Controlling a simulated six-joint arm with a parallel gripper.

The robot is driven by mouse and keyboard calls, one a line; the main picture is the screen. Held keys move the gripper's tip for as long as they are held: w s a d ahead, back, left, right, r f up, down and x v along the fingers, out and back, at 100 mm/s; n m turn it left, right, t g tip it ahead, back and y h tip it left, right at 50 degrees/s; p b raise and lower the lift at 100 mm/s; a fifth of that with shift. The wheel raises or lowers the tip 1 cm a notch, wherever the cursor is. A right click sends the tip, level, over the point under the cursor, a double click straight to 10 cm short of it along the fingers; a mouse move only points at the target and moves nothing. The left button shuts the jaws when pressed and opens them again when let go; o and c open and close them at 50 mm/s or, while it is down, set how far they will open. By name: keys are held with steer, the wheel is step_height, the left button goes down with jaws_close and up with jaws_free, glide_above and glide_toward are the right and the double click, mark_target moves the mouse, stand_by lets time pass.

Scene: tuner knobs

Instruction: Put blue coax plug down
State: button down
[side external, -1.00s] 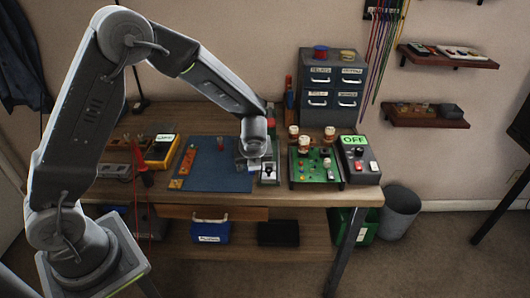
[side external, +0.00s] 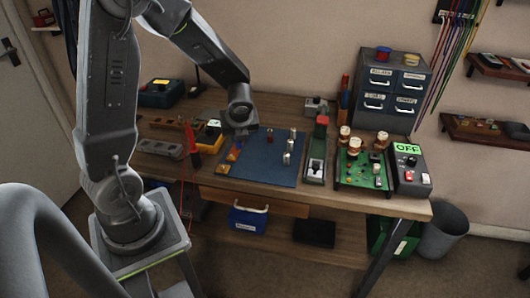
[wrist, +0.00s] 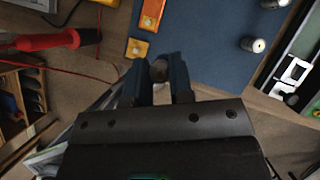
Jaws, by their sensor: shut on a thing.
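My gripper (wrist: 159,82) is shut on a small round-ended thing (wrist: 159,70), probably the coax plug. It looks dark brown-grey between the fingers; its blue colour cannot be made out. In the side external view my gripper (side external: 238,132) hangs at the left side of the blue mat (side external: 258,170), and the held plug is hidden there. Several silver plugs (side external: 289,145) stand upright on the right part of the mat. In the wrist view a silver plug (wrist: 252,44) shows to the right.
An orange strip (wrist: 151,14) and a yellow-orange square (wrist: 137,48) lie by the mat's left edge. A red probe (wrist: 50,41) with a red cable lies further left. A green module (side external: 316,160) and a green board with knobs (side external: 362,170) stand right of the mat.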

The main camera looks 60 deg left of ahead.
steer(key=s+a+r+n, duration=0.1)
steer(key=s+a+r, duration=0.15)
steer(key=a, duration=0.35)
glide_above(259, 165)
step_height(259, 165, down, 7)
steer(key=shift+d+f+g, duration=0.15)
steer(key=shift+f+g, duration=0.15)
steer(key=shift+f+n, duration=0.3)
steer(key=shift+f, duration=1.55)
steer(key=shift+f, duration=0.15)
steer(key=c, duration=1)
jaws_free()
